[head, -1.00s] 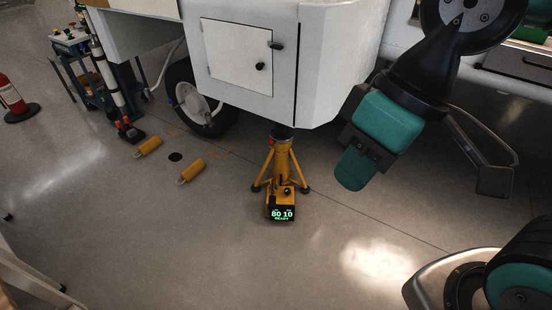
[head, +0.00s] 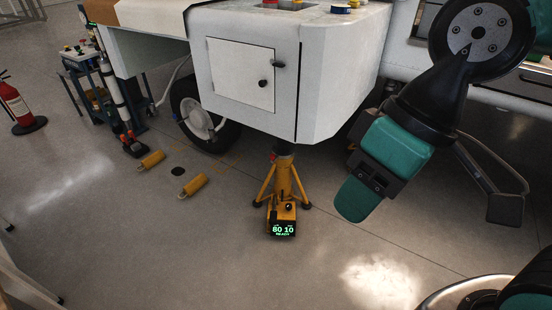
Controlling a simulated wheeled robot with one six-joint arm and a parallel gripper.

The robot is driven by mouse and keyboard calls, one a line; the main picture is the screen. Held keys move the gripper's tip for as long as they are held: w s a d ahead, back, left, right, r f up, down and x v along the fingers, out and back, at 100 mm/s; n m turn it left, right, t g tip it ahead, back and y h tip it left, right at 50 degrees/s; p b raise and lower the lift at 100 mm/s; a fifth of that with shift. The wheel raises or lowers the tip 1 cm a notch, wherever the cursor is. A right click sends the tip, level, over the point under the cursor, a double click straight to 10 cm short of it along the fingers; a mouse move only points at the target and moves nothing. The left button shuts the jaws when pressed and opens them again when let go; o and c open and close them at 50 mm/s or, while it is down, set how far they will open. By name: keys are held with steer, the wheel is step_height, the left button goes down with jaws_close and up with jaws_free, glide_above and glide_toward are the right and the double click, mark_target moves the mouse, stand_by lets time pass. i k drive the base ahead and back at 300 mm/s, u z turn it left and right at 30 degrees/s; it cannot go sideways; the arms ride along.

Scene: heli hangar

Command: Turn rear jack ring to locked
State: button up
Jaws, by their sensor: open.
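The yellow tripod jack (head: 284,184) stands upright on the floor under the corner of the white body. A small red part (head: 274,157) shows near the top of its column. Its control box (head: 283,212) carries a black knob and a green display reading "80 10 READY". Whether the red part is the ring, and how it is turned, is too small to tell. My gripper (head: 430,203) hangs to the right of the jack, open and empty, apart from it. Its teal finger side is nearer the jack.
The white body (head: 240,120) with a door hangs over the jack. A cart (head: 88,85) and a fire extinguisher (head: 15,103) stand farther left. The floor in front of the jack is clear.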

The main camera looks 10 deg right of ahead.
mark_target(274, 157)
steer(key=z, duration=0.55)
steer(key=k, duration=1.2)
steer(key=i, duration=0.6)
steer(key=u, duration=0.8)
steer(key=i, duration=1.85)
steer(key=z, duration=0.5)
